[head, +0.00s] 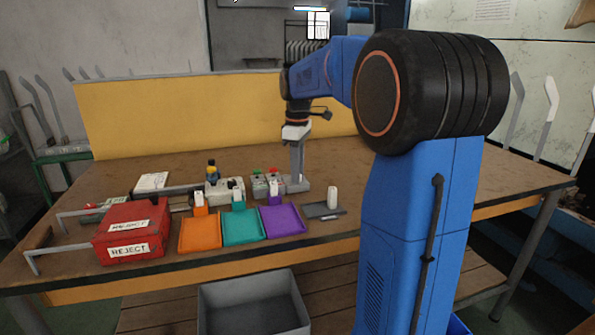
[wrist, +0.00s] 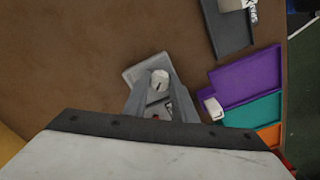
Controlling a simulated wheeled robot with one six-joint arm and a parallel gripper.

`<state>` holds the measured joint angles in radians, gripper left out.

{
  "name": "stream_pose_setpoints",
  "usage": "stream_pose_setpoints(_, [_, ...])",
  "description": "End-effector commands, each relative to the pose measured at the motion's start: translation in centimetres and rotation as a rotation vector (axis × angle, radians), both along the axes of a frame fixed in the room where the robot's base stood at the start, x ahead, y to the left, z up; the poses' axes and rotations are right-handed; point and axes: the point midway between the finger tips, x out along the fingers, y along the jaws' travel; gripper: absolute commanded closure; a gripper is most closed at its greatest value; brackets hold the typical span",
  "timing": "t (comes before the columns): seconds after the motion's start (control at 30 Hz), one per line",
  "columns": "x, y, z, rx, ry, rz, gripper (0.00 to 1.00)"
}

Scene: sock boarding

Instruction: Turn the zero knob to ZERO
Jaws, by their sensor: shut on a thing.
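My gripper (head: 297,170) points straight down over a grey device base (head: 297,187) near the middle of the table in the head view. In the wrist view the two grey fingers of my gripper (wrist: 160,86) come together around a white round knob (wrist: 160,76) with a dark mark on it. I take this as the zero knob. The grey plate under it (wrist: 134,73) shows at the left of the fingers. The fingers are shut on the knob. I cannot read the knob's setting or a ZERO label. In the head view the knob is too small to make out.
Orange (head: 200,246), teal (head: 243,236) and purple (head: 283,231) trays line the front edge. A dark plate (head: 318,211) with a white cylinder (head: 332,197) lies right of them. A red REJECT box (head: 131,230) stands left. Small control boxes (head: 226,190) sit left of my gripper.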

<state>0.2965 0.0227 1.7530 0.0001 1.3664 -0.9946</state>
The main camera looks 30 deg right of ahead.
Motion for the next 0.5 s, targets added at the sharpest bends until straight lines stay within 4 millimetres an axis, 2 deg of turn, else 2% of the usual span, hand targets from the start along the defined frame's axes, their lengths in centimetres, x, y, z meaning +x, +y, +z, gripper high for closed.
stream_pose_setpoints(0.27, [-0.01,0.03,0.05,0.000,-0.001,-0.152,0.98])
stream_pose_setpoints(0.5, [-0.04,0.07,0.07,0.000,-0.001,-0.370,0.98])
